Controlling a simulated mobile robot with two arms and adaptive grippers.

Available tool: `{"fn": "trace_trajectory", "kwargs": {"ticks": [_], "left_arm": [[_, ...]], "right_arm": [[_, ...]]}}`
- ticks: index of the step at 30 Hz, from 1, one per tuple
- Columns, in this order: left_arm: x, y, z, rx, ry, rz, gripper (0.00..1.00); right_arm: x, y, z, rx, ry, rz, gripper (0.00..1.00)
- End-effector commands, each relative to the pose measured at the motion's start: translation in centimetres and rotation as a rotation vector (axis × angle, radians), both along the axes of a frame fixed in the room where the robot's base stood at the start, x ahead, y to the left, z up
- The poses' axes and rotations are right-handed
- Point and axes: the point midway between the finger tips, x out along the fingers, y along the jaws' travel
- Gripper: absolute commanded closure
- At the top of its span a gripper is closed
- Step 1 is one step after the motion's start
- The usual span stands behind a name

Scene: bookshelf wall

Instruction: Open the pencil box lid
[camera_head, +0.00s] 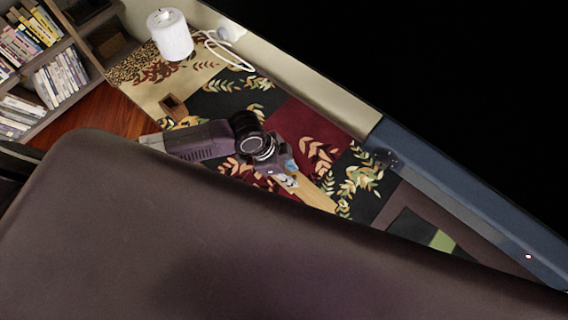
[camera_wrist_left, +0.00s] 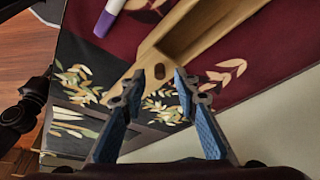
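The pencil box (camera_wrist_left: 205,25) is a long tan wooden box lying on the patterned cloth. In the left wrist view it runs up to the right, with a long recess and a rounded hole near its close end. I cannot tell how its lid sits. In the head view part of the box (camera_head: 318,196) shows beside my left gripper (camera_head: 290,170). In the left wrist view my left gripper (camera_wrist_left: 160,82) is open, its blue-padded fingertips apart on either side of the box's close end. Nothing is held. Contact cannot be told. My right gripper is not in view.
A white and purple marker (camera_wrist_left: 110,16) lies left of the box. A white lamp (camera_head: 170,36) and a small wooden holder (camera_head: 173,106) stand farther back. Bookshelves (camera_head: 45,70) are at the upper left. A large dark surface blocks the lower head view.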

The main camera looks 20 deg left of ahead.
Motion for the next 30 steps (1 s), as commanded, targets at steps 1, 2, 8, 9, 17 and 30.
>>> {"fn": "trace_trajectory", "kwargs": {"ticks": [1, 2, 8, 9, 17, 30], "left_arm": [[-0.1, 0.4, 0.7, 0.001, -0.002, 0.000, 0.71], [-0.1, 0.5, 1.2, 0.000, -0.002, 0.000, 0.71], [-0.7, 2.0, 4.9, 0.003, -0.004, -0.001, 0.71], [-0.8, 2.3, 5.8, 0.001, -0.005, 0.000, 0.71], [-1.3, 3.7, 9.4, 0.001, -0.003, 0.000, 0.71], [-1.5, 3.9, 10.1, 0.001, -0.002, 0.001, 0.71]], "right_arm": [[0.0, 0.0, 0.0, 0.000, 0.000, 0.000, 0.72], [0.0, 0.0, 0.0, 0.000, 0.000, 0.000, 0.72], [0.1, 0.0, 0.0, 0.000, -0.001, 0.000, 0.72], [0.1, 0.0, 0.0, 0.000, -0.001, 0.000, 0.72], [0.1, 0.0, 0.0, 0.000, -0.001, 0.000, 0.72], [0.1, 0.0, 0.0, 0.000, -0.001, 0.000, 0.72]]}}
